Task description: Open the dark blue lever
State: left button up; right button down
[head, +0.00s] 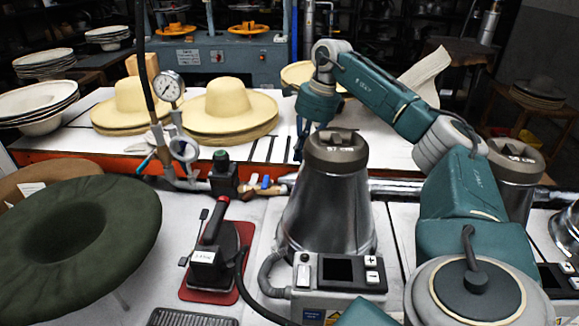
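A small dark blue lever (266,182) sits on the metal pipe fitting along the front of the bench, left of the steel cone and beside a yellow-orange handle (248,189). My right arm reaches in from the right, over the steel cone. My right gripper (300,150) points down behind and left of the cone's top, above and to the right of the lever, and looks apart from it. Its fingers are thin and seen nearly edge-on, so I cannot tell the gap. I see nothing held in it. My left gripper is out of view.
A steel cone (325,215) with a control box (337,274) stands close to the right of the lever. A black iron (210,250) lies in front on a red mat. A pressure gauge (168,87) rises at left. Straw hats (231,105) lie behind; a green hat (75,235) is front left.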

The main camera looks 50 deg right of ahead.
aim_at(266, 186)
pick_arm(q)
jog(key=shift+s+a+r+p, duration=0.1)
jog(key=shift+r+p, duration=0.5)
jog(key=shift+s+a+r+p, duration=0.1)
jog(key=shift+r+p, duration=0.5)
pick_arm(e)
jog(key=w+a+f, duration=0.4)
jog(key=f, duration=0.4)
jog(key=shift+w+f, duration=0.3)
jog(key=shift+w, duration=0.1)
